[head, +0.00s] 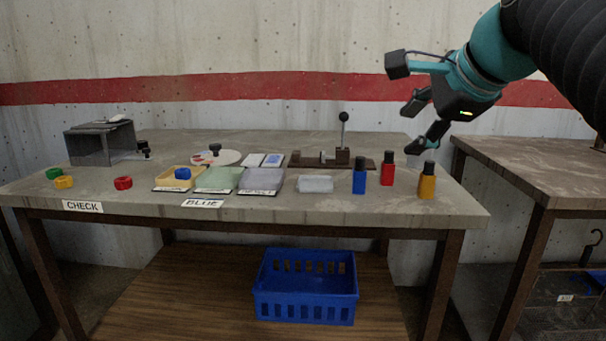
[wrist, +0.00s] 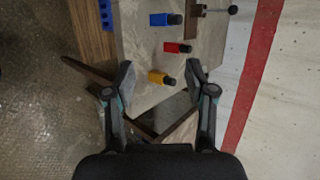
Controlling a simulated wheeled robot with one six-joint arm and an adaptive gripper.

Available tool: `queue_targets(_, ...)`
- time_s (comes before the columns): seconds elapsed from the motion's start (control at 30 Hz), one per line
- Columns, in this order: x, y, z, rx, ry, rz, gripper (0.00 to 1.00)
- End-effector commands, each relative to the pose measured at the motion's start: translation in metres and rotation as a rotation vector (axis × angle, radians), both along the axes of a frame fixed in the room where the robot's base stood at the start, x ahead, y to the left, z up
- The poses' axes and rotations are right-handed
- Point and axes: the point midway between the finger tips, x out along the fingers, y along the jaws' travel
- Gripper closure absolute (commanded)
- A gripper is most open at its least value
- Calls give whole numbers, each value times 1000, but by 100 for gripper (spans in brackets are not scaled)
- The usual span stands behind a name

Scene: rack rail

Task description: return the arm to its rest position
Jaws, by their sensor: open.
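My gripper (head: 424,124) is open and empty. In the head view it hangs in the air above the right end of the table (head: 330,226), higher than the bottles. In the wrist view my gripper (wrist: 160,80) shows its two fingers spread apart, with nothing between them at the tips. A yellow bottle (head: 427,185) with a black cap stands upright near the table's right end, below the gripper. It also appears just beyond the fingers in the wrist view, as the yellow bottle (wrist: 158,77). My arm comes in from the upper right.
A red bottle (head: 387,173) and a blue bottle (head: 359,180) stand left of the yellow one. A lever fixture (head: 342,155), small trays (head: 215,180) and a grey box (head: 100,145) are further left. A second table (head: 530,165) stands at right. A blue crate (head: 305,305) sits below.

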Motion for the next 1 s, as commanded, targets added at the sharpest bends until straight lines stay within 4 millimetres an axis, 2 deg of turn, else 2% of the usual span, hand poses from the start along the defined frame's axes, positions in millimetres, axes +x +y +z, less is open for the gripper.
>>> queue_targets(0.17,-3,-14,-59,-283,17,177,45)
queue_targets(0.37,-31,-20,-144,-646,60,483,45)
queue_targets(0.6,-98,-13,-261,-1009,123,918,45)
queue_targets(0.7,-127,-8,-300,-1081,143,1041,45)
queue_targets(0.83,-158,-1,-335,-1104,161,1110,45)
queue_targets(0.9,-167,3,-341,-1108,153,1126,45)
queue_targets(1.0,-170,8,-336,-1123,124,1130,45)
